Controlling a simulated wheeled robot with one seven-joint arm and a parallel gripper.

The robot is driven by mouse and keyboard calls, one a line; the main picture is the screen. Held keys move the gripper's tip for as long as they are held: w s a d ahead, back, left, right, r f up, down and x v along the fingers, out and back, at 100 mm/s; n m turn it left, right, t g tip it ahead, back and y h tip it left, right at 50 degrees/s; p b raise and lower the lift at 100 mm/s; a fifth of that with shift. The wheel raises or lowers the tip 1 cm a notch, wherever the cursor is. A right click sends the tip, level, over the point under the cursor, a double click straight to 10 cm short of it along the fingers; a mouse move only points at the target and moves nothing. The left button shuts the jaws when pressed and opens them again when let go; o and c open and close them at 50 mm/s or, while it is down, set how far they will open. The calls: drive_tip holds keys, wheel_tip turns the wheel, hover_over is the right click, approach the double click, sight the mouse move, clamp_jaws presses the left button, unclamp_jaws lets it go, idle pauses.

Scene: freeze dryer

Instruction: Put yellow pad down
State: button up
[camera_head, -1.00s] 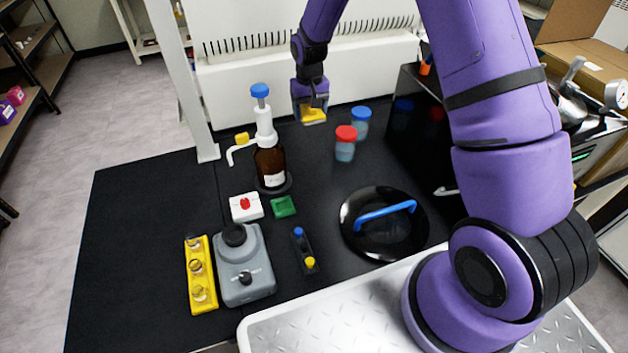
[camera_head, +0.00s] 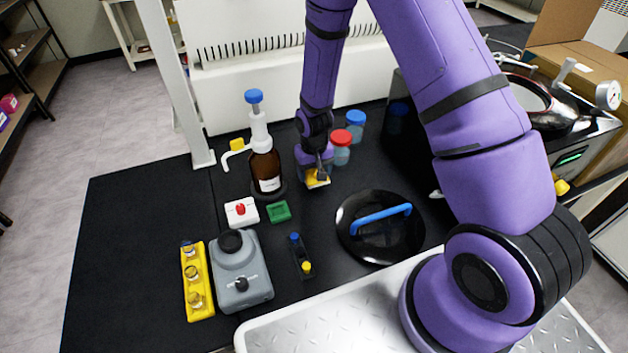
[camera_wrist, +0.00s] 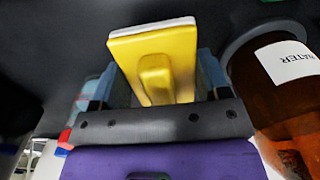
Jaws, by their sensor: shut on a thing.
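The yellow pad (camera_head: 320,184) has a yellow handle side and a thin white layer on its far face. My gripper (camera_head: 313,173) is shut on it. In the wrist view the pad (camera_wrist: 168,58) sticks out from between the fingers, gripped by its raised yellow handle. In the head view the pad is low over the black bench, right of the brown bottle and left of the red-capped jar. I cannot tell whether it touches the bench.
The brown bottle (camera_head: 265,170) with a white pump stands close left. Red-capped (camera_head: 342,146) and blue-capped (camera_head: 355,125) jars stand close right. A green block (camera_head: 279,211) and black lid with blue handle (camera_head: 362,246) lie nearer. The bench's left part (camera_head: 130,240) is clear.

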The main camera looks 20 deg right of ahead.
sight(314, 180)
drive_tip(key=shift+f, duration=1.95)
drive_tip(key=shift+f, duration=0.1)
drive_tip(key=o, duration=1)
wheel_tip(314, 180, up, 12)
drive_tip(key=shift+r, duration=0.2)
